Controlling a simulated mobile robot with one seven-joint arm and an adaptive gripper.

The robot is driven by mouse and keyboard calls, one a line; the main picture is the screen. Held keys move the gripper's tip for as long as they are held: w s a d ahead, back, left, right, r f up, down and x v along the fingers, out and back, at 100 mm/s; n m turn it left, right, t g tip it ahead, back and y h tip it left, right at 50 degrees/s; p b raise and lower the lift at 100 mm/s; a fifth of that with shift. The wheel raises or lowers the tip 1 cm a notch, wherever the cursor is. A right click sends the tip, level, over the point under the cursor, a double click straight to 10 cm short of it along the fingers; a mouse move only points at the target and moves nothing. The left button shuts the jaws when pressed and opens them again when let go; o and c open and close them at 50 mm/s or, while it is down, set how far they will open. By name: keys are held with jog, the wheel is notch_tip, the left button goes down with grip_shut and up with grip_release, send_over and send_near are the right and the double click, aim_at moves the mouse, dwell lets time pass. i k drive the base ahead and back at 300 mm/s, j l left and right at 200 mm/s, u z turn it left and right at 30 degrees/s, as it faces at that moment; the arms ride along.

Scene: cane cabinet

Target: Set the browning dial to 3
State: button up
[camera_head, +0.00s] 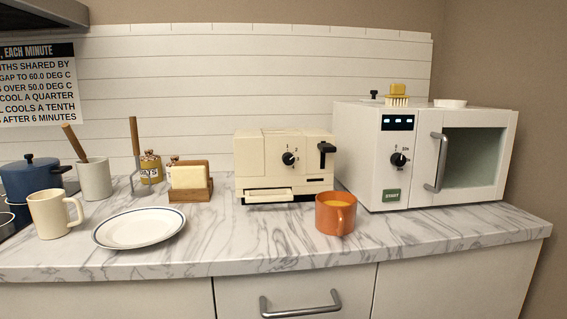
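A cream toaster (265,165) stands on the marble counter, left of the microwave. Its front carries a round black browning dial (289,159) with a light pointer and small marks around it, too small to read. A black lever (326,150) sticks out at the right of the toaster's front. A pale tray (268,192) juts out low at the front left. My gripper is not in view.
An orange mug (336,213) stands close in front of the toaster's right corner. A white microwave (365,160) with its own black dial (398,160) is to the right. A plate (139,228), cream mug (53,214) and butter dish (190,183) are left.

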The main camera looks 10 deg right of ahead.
aim_at(288, 158)
jog(key=i+j+z, duration=0.1)
jog(key=j, duration=0.7)
jog(key=z, duration=1.55)
jog(key=i+j, duration=0.05)
jog(key=j, duration=0.05)
